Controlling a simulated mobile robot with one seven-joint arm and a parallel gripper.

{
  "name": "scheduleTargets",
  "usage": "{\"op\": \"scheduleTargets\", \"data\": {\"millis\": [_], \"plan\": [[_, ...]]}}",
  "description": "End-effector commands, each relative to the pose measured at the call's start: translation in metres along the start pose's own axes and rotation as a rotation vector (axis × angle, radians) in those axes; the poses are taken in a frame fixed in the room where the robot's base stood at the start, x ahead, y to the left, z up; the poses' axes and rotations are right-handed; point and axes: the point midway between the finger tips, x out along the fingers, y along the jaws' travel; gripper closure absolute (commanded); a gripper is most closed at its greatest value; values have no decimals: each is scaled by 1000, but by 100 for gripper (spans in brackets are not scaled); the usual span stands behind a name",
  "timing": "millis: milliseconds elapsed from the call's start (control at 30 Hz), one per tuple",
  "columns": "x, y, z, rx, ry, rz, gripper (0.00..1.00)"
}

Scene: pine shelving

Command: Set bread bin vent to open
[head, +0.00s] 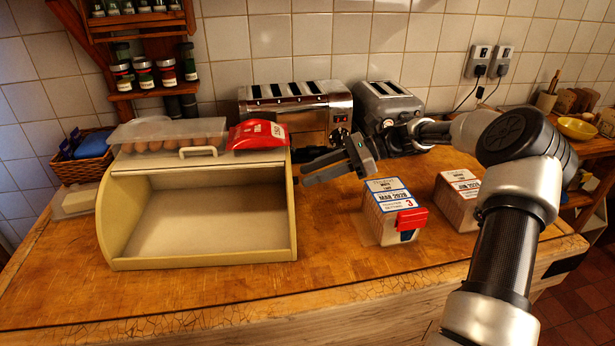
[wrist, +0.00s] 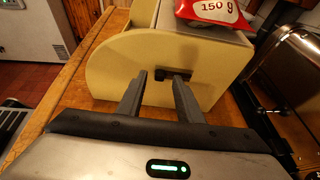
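The cream bread bin (head: 281,222) stands on the wooden worktop with its front open and its inside empty. In the wrist view its cream side panel (wrist: 115,70) faces my gripper. A small dark vent piece (wrist: 161,74) sits on that panel, partly hidden behind the right finger. I cannot read its setting. My gripper (head: 306,174) is at the right side of the bin. In the wrist view its two fingers (wrist: 161,77) are apart, with the vent piece showing between their tips. I cannot tell whether a finger touches it.
An egg box (head: 165,135) and a red packet (head: 258,135) lie on the bin. Two toasters (head: 294,113) (head: 385,104) stand behind. The worktop before the bin is clear.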

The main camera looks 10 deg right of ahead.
Motion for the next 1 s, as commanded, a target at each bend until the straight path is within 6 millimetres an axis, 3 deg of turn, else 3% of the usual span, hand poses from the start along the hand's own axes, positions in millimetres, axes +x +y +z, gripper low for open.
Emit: {"op": "scheduleTargets", "data": {"millis": [200, 467, 700, 1000], "plan": [[16, 0, 0, 1, 0, 1, 67], [18, 0, 0, 1, 0, 0, 67], [17, 0, 0, 0, 0, 0, 100], [17, -9, 4, 0, -2, 0, 100]]}}
